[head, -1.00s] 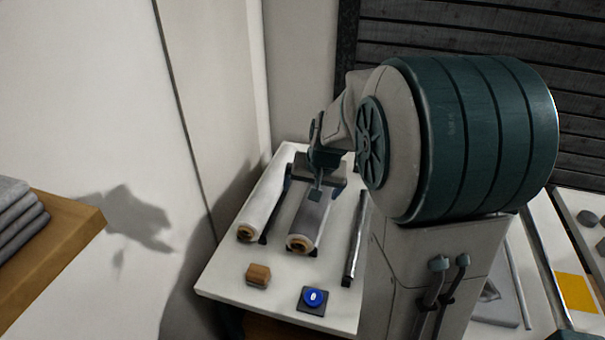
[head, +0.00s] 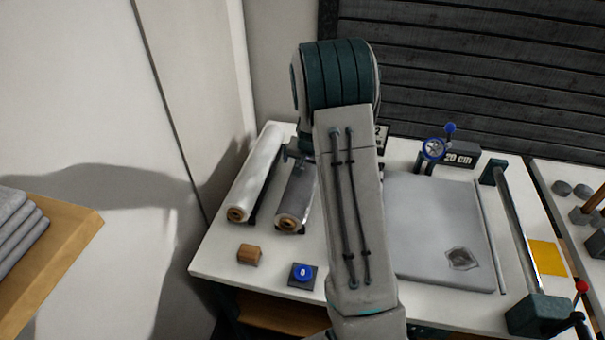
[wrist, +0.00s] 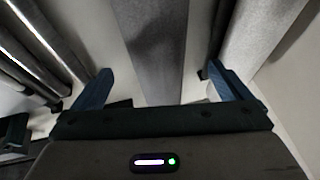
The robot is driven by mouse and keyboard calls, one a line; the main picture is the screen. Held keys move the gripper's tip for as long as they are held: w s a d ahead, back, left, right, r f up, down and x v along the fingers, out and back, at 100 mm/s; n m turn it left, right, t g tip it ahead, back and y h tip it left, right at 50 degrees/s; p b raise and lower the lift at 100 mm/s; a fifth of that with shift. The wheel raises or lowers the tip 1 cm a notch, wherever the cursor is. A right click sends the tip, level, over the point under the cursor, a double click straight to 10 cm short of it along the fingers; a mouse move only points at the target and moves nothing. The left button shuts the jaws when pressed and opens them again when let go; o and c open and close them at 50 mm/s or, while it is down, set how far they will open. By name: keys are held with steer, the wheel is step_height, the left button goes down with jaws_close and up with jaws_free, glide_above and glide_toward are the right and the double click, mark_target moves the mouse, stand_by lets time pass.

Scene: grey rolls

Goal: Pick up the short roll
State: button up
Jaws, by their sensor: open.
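Two rolls lie side by side on the white table. The right one, the shorter roll (head: 294,200), is grey with a brown core end facing me; the arm hides its right side and part of its far end. The longer, paler roll (head: 258,175) lies to its left. My gripper (wrist: 160,78) is open in the wrist view, with blue fingers spread on either side of the grey short roll (wrist: 155,45). I cannot tell whether they are level with it or above it. The longer roll (wrist: 258,40) seems to be outside the right finger.
A wooden block (head: 249,253) and a blue button (head: 303,273) sit at the table's front. A grey sheet (head: 435,225) lies right of my arm, beside a blue-knobbed device (head: 434,149) and a "20 cm" sign (head: 460,154). Metal bars (wrist: 45,50) show in the wrist view.

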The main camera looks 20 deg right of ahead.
steer(key=shift+p+x, duration=1)
steer(key=shift+x, duration=2.15)
steer(key=shift+d, duration=0.2)
steer(key=c, duration=1.4)
